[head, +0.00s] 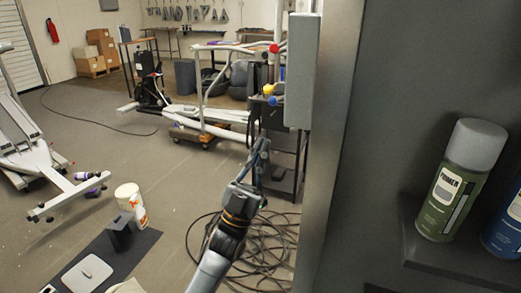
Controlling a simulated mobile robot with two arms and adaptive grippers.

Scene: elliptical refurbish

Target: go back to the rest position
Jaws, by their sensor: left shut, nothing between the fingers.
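My left gripper (258,158) is near the middle of the head view, at the end of my arm (222,240) that comes up from the bottom. Its dark fingers are shut and I see nothing held in them. It is in front of the dark cart and the cables on the floor, just left of a grey cabinet edge. It appears apart from the cabinet. My right gripper does not show.
A cabinet side (345,120) stands close on the right. Its shelf (455,255) holds a green primer can (455,195) and a blue can (508,230). Coiled cables (265,250) lie on the floor.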

